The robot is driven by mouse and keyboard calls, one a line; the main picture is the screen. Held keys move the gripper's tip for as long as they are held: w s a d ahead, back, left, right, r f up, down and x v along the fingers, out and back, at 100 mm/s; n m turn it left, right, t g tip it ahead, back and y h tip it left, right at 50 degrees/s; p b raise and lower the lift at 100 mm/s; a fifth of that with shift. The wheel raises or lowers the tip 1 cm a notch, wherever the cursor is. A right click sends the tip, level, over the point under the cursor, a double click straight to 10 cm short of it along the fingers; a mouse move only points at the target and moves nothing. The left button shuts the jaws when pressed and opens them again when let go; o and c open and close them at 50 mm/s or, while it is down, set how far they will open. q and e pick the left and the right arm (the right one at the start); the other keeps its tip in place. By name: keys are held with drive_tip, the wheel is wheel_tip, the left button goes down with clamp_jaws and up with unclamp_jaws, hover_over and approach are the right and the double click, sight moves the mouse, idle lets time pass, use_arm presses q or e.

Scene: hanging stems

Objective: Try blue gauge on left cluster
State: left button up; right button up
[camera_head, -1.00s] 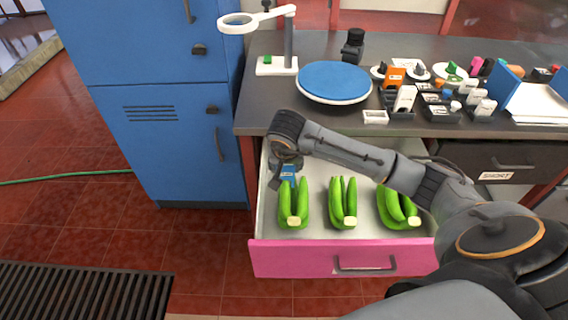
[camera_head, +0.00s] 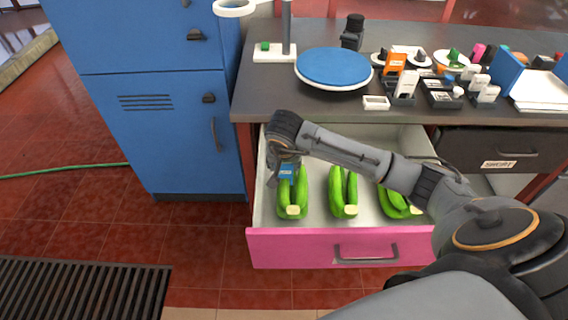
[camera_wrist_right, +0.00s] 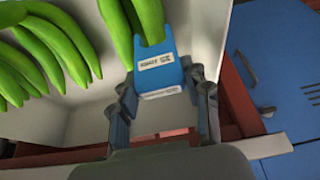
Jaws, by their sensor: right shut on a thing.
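Three green banana clusters lie in the open pink-fronted drawer (camera_head: 290,247). The left cluster (camera_head: 293,200) is at the drawer's left side; the middle cluster (camera_head: 343,192) and right cluster (camera_head: 397,203) lie beside it. My right gripper (camera_head: 281,176) is shut on the blue gauge (camera_head: 287,171), above the far end of the left cluster. In the right wrist view the gauge (camera_wrist_right: 158,68) sits between the fingers (camera_wrist_right: 163,100), its forked end at a green fruit's tip. I cannot tell whether they touch. My left gripper is not in view.
The dark counter (camera_head: 263,95) behind the drawer holds a blue round turntable (camera_head: 334,68), a magnifier stand (camera_head: 274,52) and several small labelled items. A blue cabinet (camera_head: 165,110) stands close to the drawer's left.

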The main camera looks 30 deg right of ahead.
sight(284, 172)
drive_tip(key=shift+f+b, duration=0.75)
drive_tip(key=shift+f, duration=0.1)
idle(0.9)
drive_tip(key=shift+f, duration=0.2)
drive_tip(key=shift+f+b, duration=0.4)
drive_tip(key=shift+b, duration=0.15)
drive_tip(key=shift+f+b, duration=0.55)
drive_tip(key=shift+f, duration=0.15)
idle(0.4)
drive_tip(key=shift+r, duration=0.15)
idle(0.4)
drive_tip(key=shift+r+p, duration=1.1)
drive_tip(key=shift+r, duration=0.4)
drive_tip(key=shift+r+p, duration=1.45)
drive_tip(key=shift+r, duration=1.2)
drive_tip(key=shift+r, duration=0.1)
